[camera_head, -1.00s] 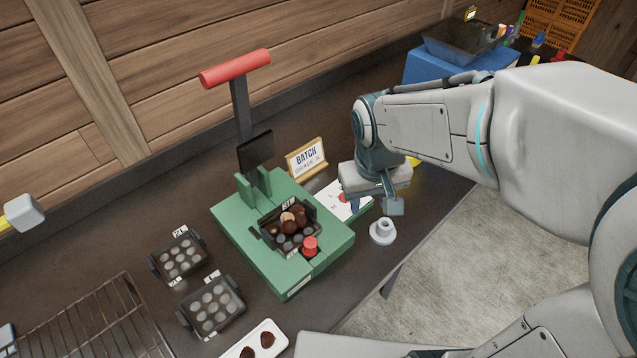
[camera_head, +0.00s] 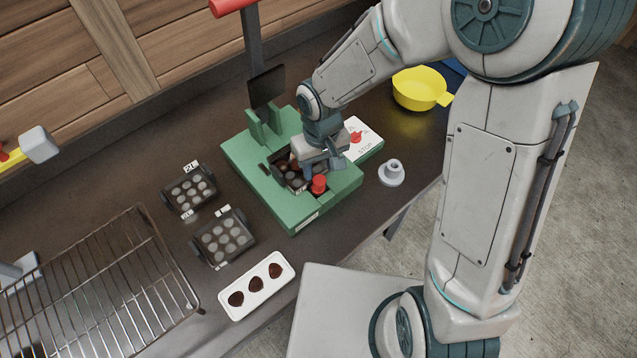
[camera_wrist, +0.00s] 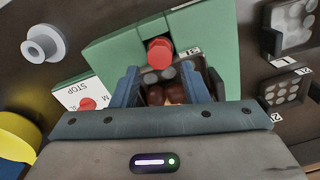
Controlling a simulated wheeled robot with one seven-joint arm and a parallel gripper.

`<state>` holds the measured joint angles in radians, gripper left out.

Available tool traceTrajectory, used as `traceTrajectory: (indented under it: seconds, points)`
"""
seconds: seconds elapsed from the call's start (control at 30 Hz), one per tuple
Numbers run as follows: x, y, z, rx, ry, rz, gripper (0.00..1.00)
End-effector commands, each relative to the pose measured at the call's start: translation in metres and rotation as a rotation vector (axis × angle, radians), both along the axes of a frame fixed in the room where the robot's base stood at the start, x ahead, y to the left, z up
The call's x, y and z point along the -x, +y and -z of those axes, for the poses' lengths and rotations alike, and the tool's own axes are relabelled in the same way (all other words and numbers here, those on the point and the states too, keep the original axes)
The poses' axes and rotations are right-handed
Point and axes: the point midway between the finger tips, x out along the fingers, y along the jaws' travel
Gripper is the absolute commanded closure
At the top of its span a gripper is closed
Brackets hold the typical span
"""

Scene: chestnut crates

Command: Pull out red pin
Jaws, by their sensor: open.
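The red pin (camera_head: 319,183) stands upright at the front of the green press base (camera_head: 330,200), by the dark tray (camera_head: 283,174) holding brown chestnuts. In the wrist view the red pin (camera_wrist: 159,52) shows its round head just beyond my fingertips. My gripper (camera_head: 320,172) is over the tray, close behind the pin. In the wrist view my gripper (camera_wrist: 158,75) has its two blue fingers spread apart, with nothing held between them. The chestnuts (camera_wrist: 165,95) lie below and between the fingers. My wrist hides part of the tray in the head view.
A white panel with a red knob (camera_head: 356,137) adjoins the base. A grey spool-shaped piece (camera_head: 392,172) and a yellow bowl (camera_head: 419,88) are to the right. Two dark moulds (camera_head: 223,238), a white dish (camera_head: 257,286) and a wire rack (camera_head: 90,285) lie left and front.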

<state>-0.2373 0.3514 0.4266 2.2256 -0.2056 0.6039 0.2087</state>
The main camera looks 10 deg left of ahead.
Motion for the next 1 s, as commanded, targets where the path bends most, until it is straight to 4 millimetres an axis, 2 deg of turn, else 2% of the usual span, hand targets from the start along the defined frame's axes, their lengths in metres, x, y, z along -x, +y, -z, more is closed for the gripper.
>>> traceTrajectory:
  seconds: [0.1, 0.27, 0.63, 0.97, 1.0]
  points:
    - [0.0, 0.0, 0.011, 0.001, 0.001, 0.001, 0.59]
    - [0.001, 0.0, 0.018, 0.0, 0.0, -0.001, 0.59]
    - [0.002, 0.001, 0.061, 0.001, 0.002, -0.001, 0.59]
    - [0.001, 0.001, 0.067, -0.001, -0.001, 0.001, 0.59]
    - [0.001, 0.001, 0.066, -0.001, -0.001, 0.001, 0.68]
